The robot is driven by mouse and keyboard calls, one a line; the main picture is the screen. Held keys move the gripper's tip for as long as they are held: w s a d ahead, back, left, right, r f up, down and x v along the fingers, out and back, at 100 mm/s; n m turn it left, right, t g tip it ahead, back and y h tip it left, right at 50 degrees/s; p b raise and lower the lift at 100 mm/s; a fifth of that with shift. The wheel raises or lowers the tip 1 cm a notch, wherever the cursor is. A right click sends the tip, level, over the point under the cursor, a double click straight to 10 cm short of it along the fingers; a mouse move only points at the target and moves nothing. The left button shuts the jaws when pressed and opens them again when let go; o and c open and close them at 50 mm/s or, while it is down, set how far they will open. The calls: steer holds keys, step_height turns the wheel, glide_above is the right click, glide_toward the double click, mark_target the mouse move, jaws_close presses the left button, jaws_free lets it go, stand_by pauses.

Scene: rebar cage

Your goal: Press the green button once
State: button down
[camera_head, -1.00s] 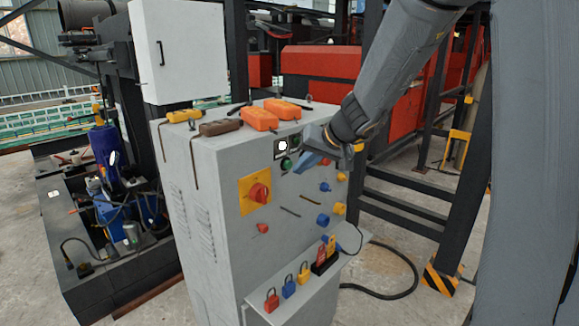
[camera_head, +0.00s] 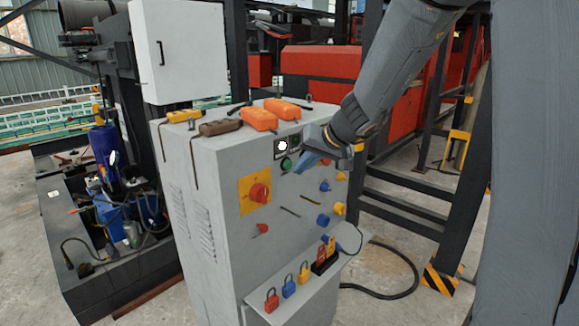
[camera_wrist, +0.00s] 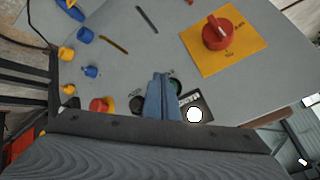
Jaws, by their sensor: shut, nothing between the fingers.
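The green button (camera_head: 286,163) is on the front of a grey control cabinet (camera_head: 225,200), just below a white round lamp (camera_head: 282,145). My gripper (camera_head: 299,167) is shut and empty, its blue-grey fingertips just right of the green button. In the wrist view, my fingers (camera_wrist: 161,97) point at the panel, and the green button (camera_wrist: 175,86) shows right beside them, partly hidden by them. I cannot tell whether the fingertips touch the panel or the button.
A black button (camera_wrist: 137,103) and a red button (camera_wrist: 100,104) lie on the other side of my fingers. A red rotary switch (camera_head: 258,192) sits on a yellow plate. Orange remotes (camera_head: 257,118) lie on the cabinet top. A shelf below holds padlocks (camera_head: 289,287).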

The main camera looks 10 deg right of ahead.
steer(key=shift+w, duration=0.1)
steer(key=shift+w+a+b, duration=0.2)
steer(key=shift+w+b, duration=0.05)
steer(key=shift+b, duration=0.05)
steer(key=shift+w+a, duration=0.5)
steer(key=shift+w, duration=0.15)
stand_by(1.2)
stand_by(0.3)
steer(key=shift+s+d+b, duration=0.7)
steer(key=shift+s+b, duration=0.05)
steer(key=shift+s, duration=0.25)
steer(key=shift+s+d+b, duration=0.55)
steer(key=shift+s+d, duration=0.2)
steer(key=shift+s, duration=0.3)
steer(key=shift+s+d+b, duration=0.55)
steer(key=shift+s+d, duration=0.2)
steer(key=shift+s, duration=0.25)
